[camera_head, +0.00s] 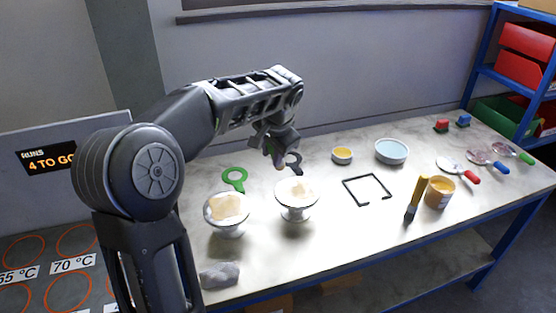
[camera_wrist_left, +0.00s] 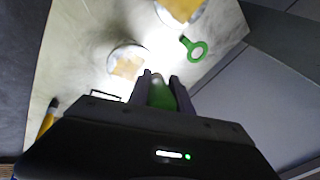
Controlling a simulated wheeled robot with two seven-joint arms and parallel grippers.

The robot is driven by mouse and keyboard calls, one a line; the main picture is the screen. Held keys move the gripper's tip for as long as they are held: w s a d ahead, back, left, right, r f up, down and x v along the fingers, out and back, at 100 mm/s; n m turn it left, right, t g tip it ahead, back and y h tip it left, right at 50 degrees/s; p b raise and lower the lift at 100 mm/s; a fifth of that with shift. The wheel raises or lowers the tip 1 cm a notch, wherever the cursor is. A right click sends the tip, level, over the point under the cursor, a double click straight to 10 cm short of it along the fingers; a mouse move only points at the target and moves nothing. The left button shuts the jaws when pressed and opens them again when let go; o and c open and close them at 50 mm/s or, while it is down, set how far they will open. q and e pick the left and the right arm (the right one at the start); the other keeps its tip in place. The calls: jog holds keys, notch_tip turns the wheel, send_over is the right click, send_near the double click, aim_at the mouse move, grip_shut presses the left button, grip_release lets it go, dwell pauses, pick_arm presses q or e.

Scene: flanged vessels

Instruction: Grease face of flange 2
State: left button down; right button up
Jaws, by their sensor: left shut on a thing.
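Two white flanged vessels stand on the bench, a left one (camera_head: 228,210) and a right one (camera_head: 297,194). I see no number on either, so I cannot tell which is flange 2. In the left wrist view the right vessel (camera_wrist_left: 127,64) is just beyond the fingertips and the left vessel (camera_wrist_left: 182,8) is at the top edge. My left gripper (camera_head: 279,157) is above and behind the right vessel. It is shut on a rounded greenish thing (camera_wrist_left: 162,95), partly hidden by the fingers. My right gripper is out of view.
A black square frame (camera_head: 367,177), yellow-handled brush (camera_head: 416,197), orange jar (camera_head: 440,191), yellow-filled dish (camera_head: 342,155) and blue bowl (camera_head: 391,151) are to the right. A grey lump (camera_head: 220,275) lies in front.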

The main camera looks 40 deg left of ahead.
pick_arm(q)
jog(key=d+r+n, duration=0.1)
jog(key=n, duration=0.1)
jog(key=s+d+r+n+h+b, duration=0.1)
jog(key=n, duration=0.2)
jog(key=s+d+r+n+h, duration=0.1)
jog(key=n, duration=0.1)
jog(key=shift+d+r, duration=0.3)
jog(key=shift+d, duration=0.05)
jog(key=shift+f+b, duration=0.1)
jog(key=shift+b, duration=0.2)
notch_tip(320, 180, down, 5)
jog(key=b, duration=0.4)
